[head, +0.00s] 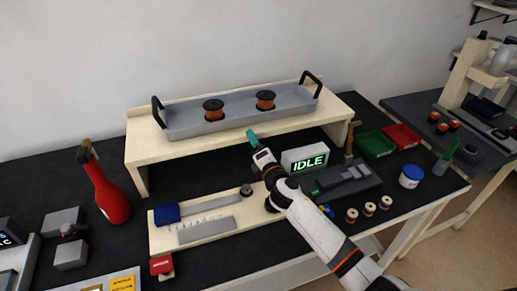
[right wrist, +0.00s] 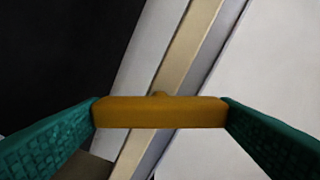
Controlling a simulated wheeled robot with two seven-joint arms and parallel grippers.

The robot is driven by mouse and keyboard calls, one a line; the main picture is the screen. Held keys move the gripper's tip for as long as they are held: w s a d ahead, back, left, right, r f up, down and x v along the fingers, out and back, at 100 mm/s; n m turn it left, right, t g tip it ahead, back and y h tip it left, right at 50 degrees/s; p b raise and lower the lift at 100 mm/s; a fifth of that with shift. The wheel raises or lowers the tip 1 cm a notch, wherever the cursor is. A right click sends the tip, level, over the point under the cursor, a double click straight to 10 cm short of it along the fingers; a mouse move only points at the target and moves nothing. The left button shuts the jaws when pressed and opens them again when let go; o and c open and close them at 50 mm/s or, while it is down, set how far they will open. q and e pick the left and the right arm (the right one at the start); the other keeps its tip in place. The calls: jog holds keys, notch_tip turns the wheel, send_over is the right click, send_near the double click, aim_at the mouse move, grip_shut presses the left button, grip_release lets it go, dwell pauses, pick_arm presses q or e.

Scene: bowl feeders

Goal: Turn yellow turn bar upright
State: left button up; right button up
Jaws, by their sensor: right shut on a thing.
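My right gripper (head: 252,136) is raised at the front edge of the cream raised shelf (head: 143,150), left of the IDLE display. In the right wrist view its two teal fingers are shut on the ends of a yellow-orange bar (right wrist: 160,113). The bar lies level across that picture, with a small round bump at the middle of its upper edge. I cannot make out the bar in the head view. What it is fixed to, if anything, cannot be told. My left gripper is not in view.
A grey tray (head: 185,125) with two copper-coloured spools (head: 213,110) stands on the shelf. The white IDLE display (head: 305,159) is close to my right arm. A red bottle (head: 110,200) stands left; green (head: 376,144) and red (head: 402,136) bins are right.

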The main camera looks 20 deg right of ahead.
jog(key=m, duration=0.4)
jog(key=shift+f+m+b, duration=0.1)
jog(key=shift+m+b, duration=0.2)
jog(key=shift+m, duration=0.1)
dwell(0.5)
jog(key=o, duration=0.9)
jog(key=shift+s, duration=0.15)
jog(key=s+b, duration=0.1)
jog(key=s, duration=1)
jog(key=shift+s+d, duration=0.25)
jog(key=shift+s, duration=0.15)
